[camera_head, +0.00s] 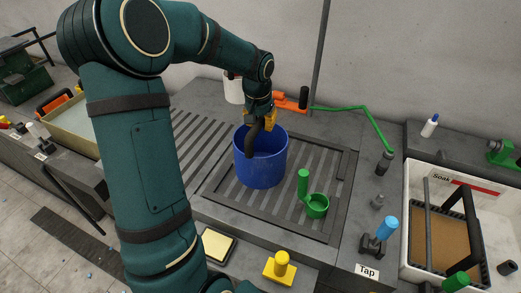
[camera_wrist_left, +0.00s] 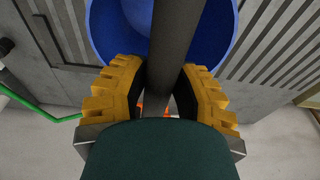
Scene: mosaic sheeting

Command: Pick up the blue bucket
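The blue bucket (camera_head: 262,172) stands upright on the striped grating, near the middle of the head view. Its open mouth and inner wall also show in the wrist view (camera_wrist_left: 215,38). A thick dark handle (camera_head: 251,143) rises from the bucket toward my left gripper (camera_head: 265,117), which is above the bucket's back rim. In the wrist view the handle (camera_wrist_left: 172,45) runs between the two yellow fingers of the left gripper (camera_wrist_left: 166,75), whose tips appear to close on it from both sides. I cannot tell whether the bucket's base touches the grating. My right gripper is not in view.
A green ladle-like cup (camera_head: 316,205) stands on the grating right of the bucket. A white container (camera_head: 233,90) and an orange tool (camera_head: 293,103) are behind. A blue-handled tap (camera_head: 385,232) and a white soaking basin (camera_head: 415,200) are at right. A yellow knob (camera_head: 281,268) is in front.

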